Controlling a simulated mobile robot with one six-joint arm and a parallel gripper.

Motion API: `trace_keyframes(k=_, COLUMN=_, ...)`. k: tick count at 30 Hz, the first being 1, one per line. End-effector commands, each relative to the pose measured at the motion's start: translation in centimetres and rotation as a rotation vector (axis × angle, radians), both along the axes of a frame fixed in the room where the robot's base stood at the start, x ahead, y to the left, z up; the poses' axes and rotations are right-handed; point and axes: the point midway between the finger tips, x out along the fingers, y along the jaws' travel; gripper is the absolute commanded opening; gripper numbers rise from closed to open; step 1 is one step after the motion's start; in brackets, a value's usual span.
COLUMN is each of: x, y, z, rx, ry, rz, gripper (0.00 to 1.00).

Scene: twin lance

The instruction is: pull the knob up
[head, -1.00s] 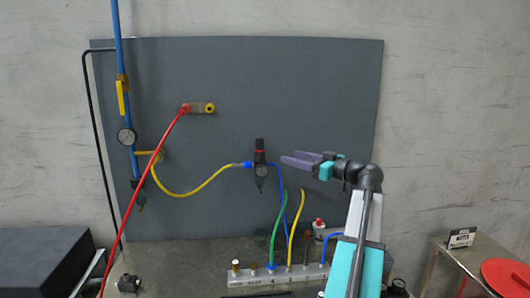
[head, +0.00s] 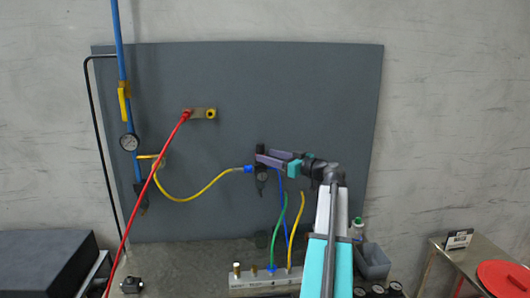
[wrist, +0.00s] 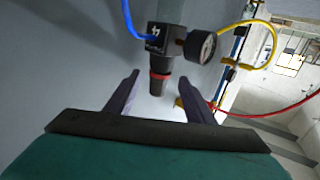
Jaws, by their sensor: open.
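The knob (wrist: 159,82) is a dark cylinder with a red ring, on the black pressure regulator (wrist: 166,40). In the wrist view it shows between the two purple fingers of my gripper (wrist: 159,78), with a visible gap on each side. My gripper is open and holds nothing. In the head view my gripper (head: 262,155) is in front of the regulator (head: 262,176), its fingers pointing left. They hide most of the knob there, so how deep it sits between the fingers is hard to tell.
A round gauge (wrist: 200,46) sits beside the regulator. A blue hose (head: 281,188) and a yellow hose (head: 200,189) join it. The grey panel (head: 320,90) stands close behind. A white manifold (head: 262,280) with fittings is below.

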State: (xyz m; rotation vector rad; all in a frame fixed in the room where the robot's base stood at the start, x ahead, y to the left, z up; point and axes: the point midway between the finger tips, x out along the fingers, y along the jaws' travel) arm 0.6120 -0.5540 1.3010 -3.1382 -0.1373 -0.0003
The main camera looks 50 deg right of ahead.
Motion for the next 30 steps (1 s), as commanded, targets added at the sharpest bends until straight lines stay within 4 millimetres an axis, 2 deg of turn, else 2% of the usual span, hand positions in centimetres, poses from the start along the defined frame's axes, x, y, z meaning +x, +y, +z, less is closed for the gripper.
trace_keyframes(k=3, x=1.5, y=0.1, z=0.2, rx=0.001, ry=0.000, rz=0.001, gripper=0.49)
trace_keyframes(k=7, x=2.4, y=0.2, z=0.1, rx=-0.001, ry=0.000, rz=0.000, gripper=0.49)
trace_keyframes(k=19, x=2.8, y=0.2, z=0.0, rx=-0.001, ry=0.000, rz=-0.002, gripper=0.49)
trace_keyframes(k=27, x=2.7, y=0.1, z=0.0, rx=-0.001, ry=0.000, rz=-0.002, gripper=0.03)
trace_keyframes(k=28, x=2.7, y=0.1, z=0.0, rx=-0.001, ry=0.000, rz=-0.002, gripper=0.00)
trace_keyframes(k=30, x=2.7, y=0.1, z=0.0, rx=0.000, ry=0.000, rz=-0.002, gripper=0.00)
